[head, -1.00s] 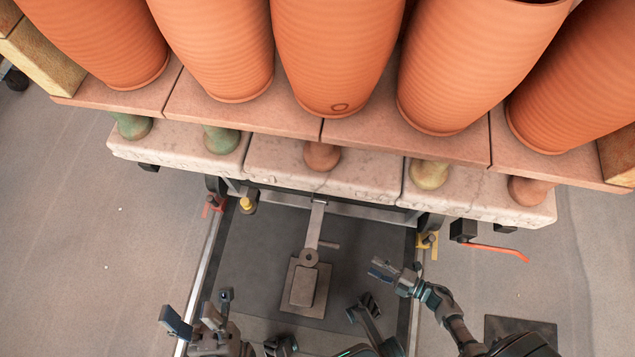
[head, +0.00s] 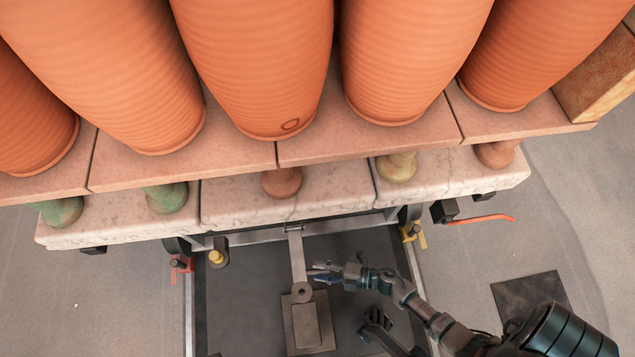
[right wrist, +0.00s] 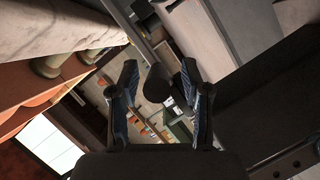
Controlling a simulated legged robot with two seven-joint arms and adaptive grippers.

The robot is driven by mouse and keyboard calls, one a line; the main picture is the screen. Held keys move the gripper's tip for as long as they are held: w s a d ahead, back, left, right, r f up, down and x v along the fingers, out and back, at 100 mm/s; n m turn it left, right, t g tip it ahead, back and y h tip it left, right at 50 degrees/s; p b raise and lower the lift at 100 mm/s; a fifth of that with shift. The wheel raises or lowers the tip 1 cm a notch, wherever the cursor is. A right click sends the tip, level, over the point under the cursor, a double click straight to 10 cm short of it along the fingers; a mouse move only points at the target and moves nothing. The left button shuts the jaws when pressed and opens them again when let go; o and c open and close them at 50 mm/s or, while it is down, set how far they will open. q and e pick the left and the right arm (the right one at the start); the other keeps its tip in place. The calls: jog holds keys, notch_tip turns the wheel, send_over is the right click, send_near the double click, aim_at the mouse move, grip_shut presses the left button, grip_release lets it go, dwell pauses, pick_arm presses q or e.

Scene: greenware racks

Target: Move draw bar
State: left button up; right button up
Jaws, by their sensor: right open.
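The draw bar (head: 298,258) is a flat grey metal bar in the head view. It runs from the front of the car's frame down to a ring over a grey block (head: 305,325) on the dark floor plate. A short side handle sticks out to its right, partly hidden by my gripper. My right gripper (head: 318,274) is open with its fingertips at that handle, just right of the bar. In the right wrist view a dark rounded end (right wrist: 157,83) shows between the open fingers; I cannot tell whether they touch it. My left gripper is out of view.
The car carries tall orange ribbed pots (head: 255,70) on slabs over a pale stone deck (head: 285,205). A yellow knob (head: 216,257) and red bracket (head: 181,264) are left of the bar. A yellow bracket (head: 414,236) and red lever (head: 480,220) are right. Rails flank the dark plate.

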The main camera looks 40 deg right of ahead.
jog(key=shift+w+a, duration=0.1)
grip_shut()
